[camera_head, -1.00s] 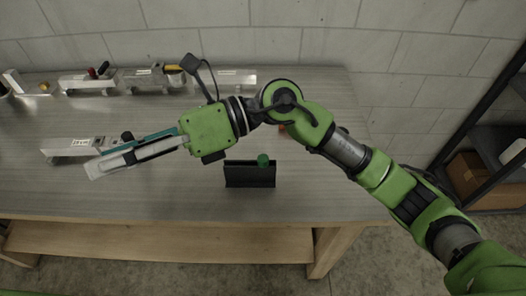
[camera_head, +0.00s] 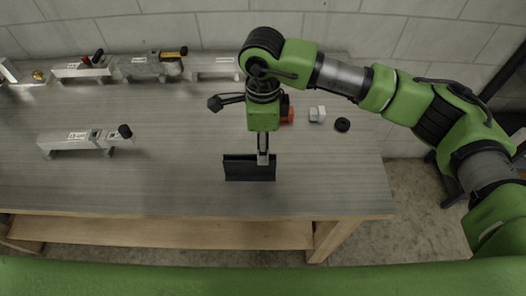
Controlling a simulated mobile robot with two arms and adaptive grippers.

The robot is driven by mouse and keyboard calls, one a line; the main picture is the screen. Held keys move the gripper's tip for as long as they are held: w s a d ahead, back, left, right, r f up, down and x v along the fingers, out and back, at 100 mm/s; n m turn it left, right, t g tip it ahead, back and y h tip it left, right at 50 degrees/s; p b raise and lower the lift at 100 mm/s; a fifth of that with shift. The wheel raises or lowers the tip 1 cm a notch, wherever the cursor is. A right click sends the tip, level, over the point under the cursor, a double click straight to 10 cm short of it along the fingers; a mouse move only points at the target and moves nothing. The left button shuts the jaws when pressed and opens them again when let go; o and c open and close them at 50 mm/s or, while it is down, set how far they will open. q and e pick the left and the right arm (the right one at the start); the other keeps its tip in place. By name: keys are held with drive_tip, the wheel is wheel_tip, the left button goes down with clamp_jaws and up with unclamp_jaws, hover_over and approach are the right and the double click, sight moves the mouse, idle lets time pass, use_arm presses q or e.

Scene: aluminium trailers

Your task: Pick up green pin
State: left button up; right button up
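My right gripper (camera_head: 263,158) points down at the rear edge of a black upright holder (camera_head: 245,172) on the table. My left gripper is not in view.
Aluminium trailers stand along the back of the table (camera_head: 170,180), and one trailer (camera_head: 75,142) is at the left with a black knob. An orange block (camera_head: 288,116), light blocks (camera_head: 317,114) and a black ring (camera_head: 342,125) lie behind the holder.

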drive_tip(key=shift+f, duration=0.75)
drive_tip(key=shift+f+p, duration=0.25)
drive_tip(key=shift+p, duration=0.1)
wheel_tip(320, 180, down, 4)
drive_tip(key=shift+f+p, duration=0.15)
drive_tip(key=shift+p, duration=1)
drive_tip(key=shift+w+f, duration=0.1)
drive_tip(key=shift+f, duration=0.2)
drive_tip(key=c, duration=1.1)
